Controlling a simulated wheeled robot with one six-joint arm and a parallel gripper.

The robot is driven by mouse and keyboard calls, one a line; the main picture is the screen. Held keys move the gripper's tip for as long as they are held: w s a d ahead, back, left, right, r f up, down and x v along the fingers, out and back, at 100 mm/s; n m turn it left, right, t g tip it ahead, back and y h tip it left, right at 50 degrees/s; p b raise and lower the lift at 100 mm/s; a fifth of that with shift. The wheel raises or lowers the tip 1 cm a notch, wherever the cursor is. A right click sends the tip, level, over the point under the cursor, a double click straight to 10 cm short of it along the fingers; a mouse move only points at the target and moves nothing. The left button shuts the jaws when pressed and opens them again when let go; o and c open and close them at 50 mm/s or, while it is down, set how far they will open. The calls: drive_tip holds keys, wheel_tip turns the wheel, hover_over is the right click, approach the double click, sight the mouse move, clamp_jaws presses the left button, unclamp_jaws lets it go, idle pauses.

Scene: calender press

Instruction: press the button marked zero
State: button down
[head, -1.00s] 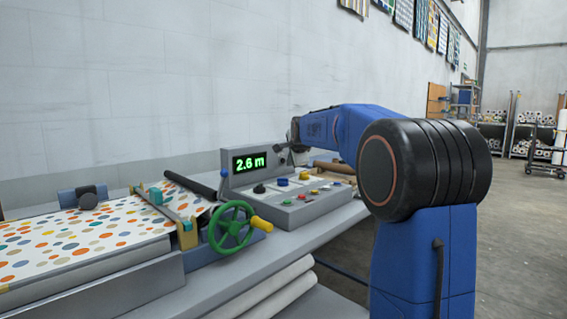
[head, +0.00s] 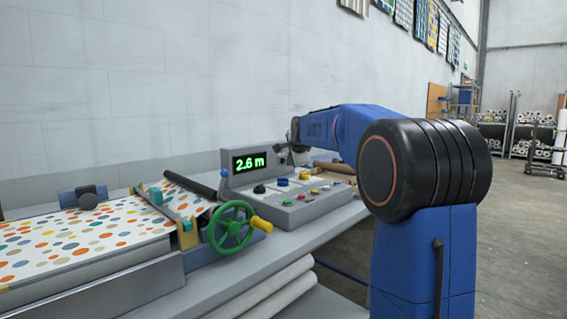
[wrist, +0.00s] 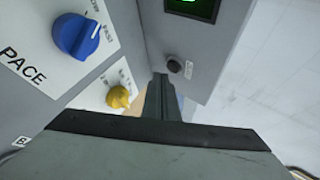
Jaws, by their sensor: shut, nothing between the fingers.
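A small dark round button (wrist: 174,66) sits on the grey display panel in the wrist view, below the lit screen (wrist: 195,5). A small label beside it is too blurred to read. My gripper (wrist: 159,82) is shut and empty, with its fingertips close to the button's left in that picture. I cannot tell whether they touch. In the head view my gripper (head: 291,154) hangs in front of the right end of the display panel (head: 233,158), and the button cannot be made out. The screen (head: 249,162) reads 2.6 m in green.
A blue knob (wrist: 76,36) marked PACE and a yellow knob (wrist: 118,97) are on the console beside my gripper. The console (head: 292,217) also carries several small coloured buttons. A green handwheel (head: 231,227) and a dotted sheet (head: 75,245) lie to the left.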

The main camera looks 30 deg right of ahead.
idle(0.4)
drive_tip(key=shift+w+a, duration=0.15)
drive_tip(key=shift+w, duration=0.25)
drive_tip(key=shift+w+a, duration=0.15)
drive_tip(key=shift+w, duration=0.2)
idle(0.7)
drive_tip(key=shift+s, duration=0.15)
drive_tip(key=shift+s+d, duration=0.25)
drive_tip(key=shift+s, duration=0.35)
idle(0.3)
drive_tip(key=shift+s+d, duration=0.3)
drive_tip(key=shift+s, duration=0.5)
drive_tip(key=shift+s+d, duration=0.3)
drive_tip(key=shift+s, duration=0.45)
drive_tip(key=shift+s+d, duration=0.3)
drive_tip(key=shift+s, duration=0.5)
